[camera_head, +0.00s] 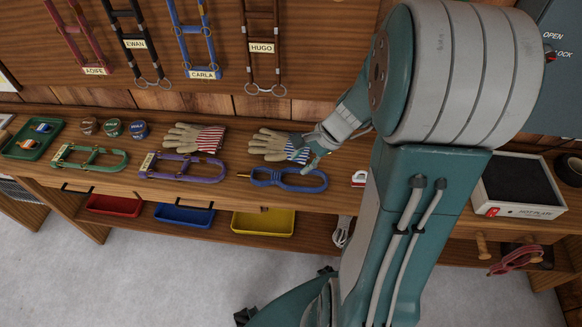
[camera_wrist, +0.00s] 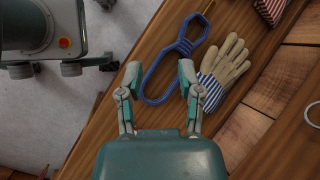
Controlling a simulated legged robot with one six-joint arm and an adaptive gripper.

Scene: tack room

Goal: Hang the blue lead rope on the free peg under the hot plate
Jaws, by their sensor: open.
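The blue lead rope (camera_head: 289,180) lies coiled on the wooden bench, with a brass-coloured clip at its left end. In the wrist view the rope (camera_wrist: 181,46) runs away from me, its near loop between my fingers. My gripper (camera_head: 314,157) is open and empty over the bench beside the rope; its spread fingers (camera_wrist: 160,78) straddle the loop without closing on it. The hot plate (camera_head: 518,186) sits at the right end of the bench. Below it, a bare wooden peg (camera_head: 482,245) sticks out of the bench front. A red rope (camera_head: 515,260) hangs just right of that peg.
Striped work gloves (camera_head: 278,146) lie right behind the rope, also close by in the wrist view (camera_wrist: 222,78). A purple halter (camera_head: 183,168) lies to the left. A yellow tray (camera_head: 263,222) is on the lower shelf. My arm hides part of the bench before the hot plate.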

